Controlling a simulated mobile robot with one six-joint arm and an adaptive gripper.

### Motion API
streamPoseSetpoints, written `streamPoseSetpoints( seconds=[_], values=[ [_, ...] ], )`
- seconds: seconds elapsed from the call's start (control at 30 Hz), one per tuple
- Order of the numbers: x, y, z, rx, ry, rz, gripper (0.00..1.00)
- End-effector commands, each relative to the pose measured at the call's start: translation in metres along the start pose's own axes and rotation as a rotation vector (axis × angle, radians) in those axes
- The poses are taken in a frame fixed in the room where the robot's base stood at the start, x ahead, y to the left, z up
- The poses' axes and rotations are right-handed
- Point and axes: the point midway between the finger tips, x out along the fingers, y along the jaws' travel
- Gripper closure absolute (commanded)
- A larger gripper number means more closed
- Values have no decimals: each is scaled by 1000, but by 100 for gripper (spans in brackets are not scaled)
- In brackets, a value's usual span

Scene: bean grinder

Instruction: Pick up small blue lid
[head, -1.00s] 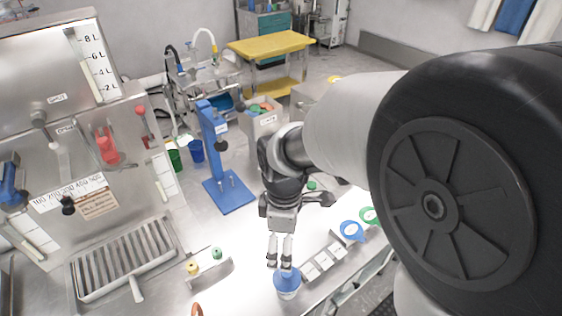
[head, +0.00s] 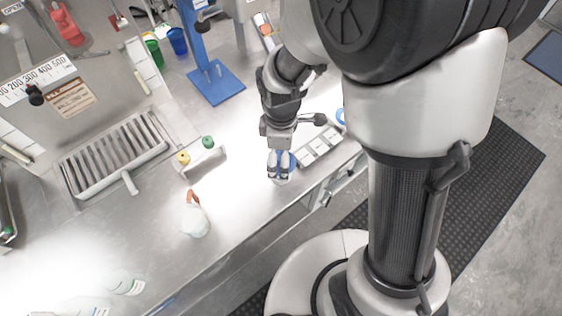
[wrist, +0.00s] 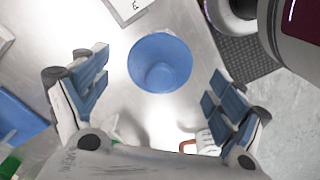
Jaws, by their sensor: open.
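The small blue lid (wrist: 160,62) shows in the wrist view as a round blue dish with a smaller circle inside. In the head view the blue lid (head: 292,160) is partly hidden behind my fingers, near the bench's front edge. It seems to sit on a pale container, of which little shows. My gripper (head: 279,172) is above the bench at the lid. In the wrist view my gripper (wrist: 160,75) is open, with one blue-padded finger left of the lid and one right. Clear gaps show on both sides, and nothing is held.
A small rack with yellow and green knobs (head: 206,160) and a white container with an orange-red handle (head: 192,219) stand to the left. A blue stand (head: 215,82) is behind. The floor drops away in front.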

Motion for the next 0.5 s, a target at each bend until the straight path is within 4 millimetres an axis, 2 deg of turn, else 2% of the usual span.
streamPoseSetpoints(
  seconds=[0.03, 0.1, 0.3, 0.5],
  values=[
    [10, 0, 0, -1, -1, -2, 12],
    [14, 0, 0, 0, 0, -1, 12],
    [12, 0, 0, 0, 0, 1, 12],
    [12, 0, 0, 0, 0, 0, 25]
  ],
)
